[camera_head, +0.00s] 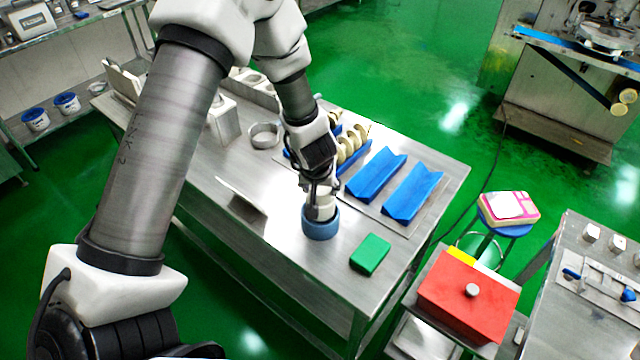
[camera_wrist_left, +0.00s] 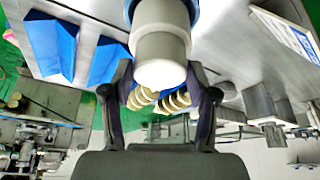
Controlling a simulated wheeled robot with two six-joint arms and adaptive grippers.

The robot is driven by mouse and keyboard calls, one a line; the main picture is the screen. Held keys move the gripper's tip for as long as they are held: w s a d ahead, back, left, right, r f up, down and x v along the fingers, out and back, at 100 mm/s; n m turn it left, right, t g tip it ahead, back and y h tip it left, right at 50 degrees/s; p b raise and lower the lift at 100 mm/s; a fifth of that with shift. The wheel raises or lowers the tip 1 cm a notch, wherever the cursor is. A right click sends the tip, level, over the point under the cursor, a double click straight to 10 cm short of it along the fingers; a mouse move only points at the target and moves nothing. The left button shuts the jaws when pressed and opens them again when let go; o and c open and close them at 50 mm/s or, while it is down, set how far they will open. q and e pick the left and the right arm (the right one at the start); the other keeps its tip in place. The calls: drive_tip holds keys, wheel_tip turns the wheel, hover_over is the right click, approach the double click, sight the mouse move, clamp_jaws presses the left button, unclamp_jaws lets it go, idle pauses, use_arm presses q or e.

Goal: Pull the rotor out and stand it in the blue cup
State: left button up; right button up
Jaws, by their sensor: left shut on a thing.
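My left gripper (camera_head: 321,187) points down over the blue cup and is shut on the rotor. The rotor (camera_head: 325,208) shows as a pale cylinder below the fingers. Its lower end appears to be inside the blue cup (camera_head: 321,230), which stands on the metal table; the cup's rim hides that end. In the left wrist view the rotor's white round end (camera_wrist_left: 160,72) sits between the two fingers, and part of the blue cup (camera_wrist_left: 194,10) shows behind it. I cannot tell whether the rotor touches the cup's bottom. My right gripper is not in view.
A green block (camera_head: 370,254) lies right of the cup. Blue V-shaped cradles (camera_head: 412,192) and cream spiral screws (camera_head: 350,148) lie behind. A metal ring (camera_head: 264,135) and an angled metal plate (camera_head: 241,197) are to the left. A red box (camera_head: 467,297) stands off the table.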

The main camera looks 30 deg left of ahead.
sight(320, 200)
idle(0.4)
use_arm(q)
drive_tip(key=shift+f+b, duration=2)
drive_tip(key=shift+f, duration=0.65)
drive_tip(key=shift+r, duration=0.1)
drive_tip(key=o, duration=1.7)
drive_tip(key=shift+r, duration=0.1)
drive_tip(key=shift+p+v, duration=2.65)
drive_tip(key=shift+v, duration=1.05)
drive_tip(key=shift+s, duration=0.15)
